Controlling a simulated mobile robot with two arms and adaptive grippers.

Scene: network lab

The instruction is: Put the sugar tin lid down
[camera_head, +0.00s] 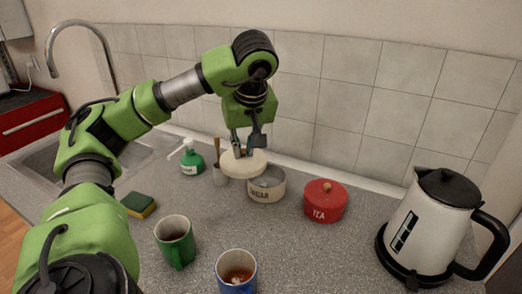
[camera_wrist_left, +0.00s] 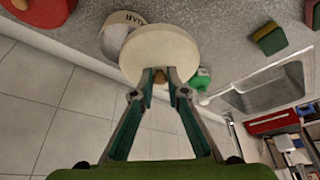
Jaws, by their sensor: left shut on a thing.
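The sugar tin lid (camera_head: 236,165) is a cream disc with a small wooden knob. My left gripper (camera_head: 243,150) is shut on the knob and holds the lid at the left edge of the sugar tin. The lid also shows in the left wrist view (camera_wrist_left: 160,53), with the fingers (camera_wrist_left: 160,76) closed on its knob. The sugar tin (camera_head: 268,189) is cream, labelled SUGAR, and open on the counter; the lid hides part of its left side. I cannot tell the gap between lid and counter. My right gripper is in neither view.
A red tea tin (camera_head: 325,205) stands right of the sugar tin. A green dispenser bottle (camera_head: 192,162) and a small pot (camera_head: 219,172) stand close left. A green mug (camera_head: 175,244), a blue mug (camera_head: 237,273), a sponge (camera_head: 139,205) and a kettle (camera_head: 430,225) surround a clear middle counter.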

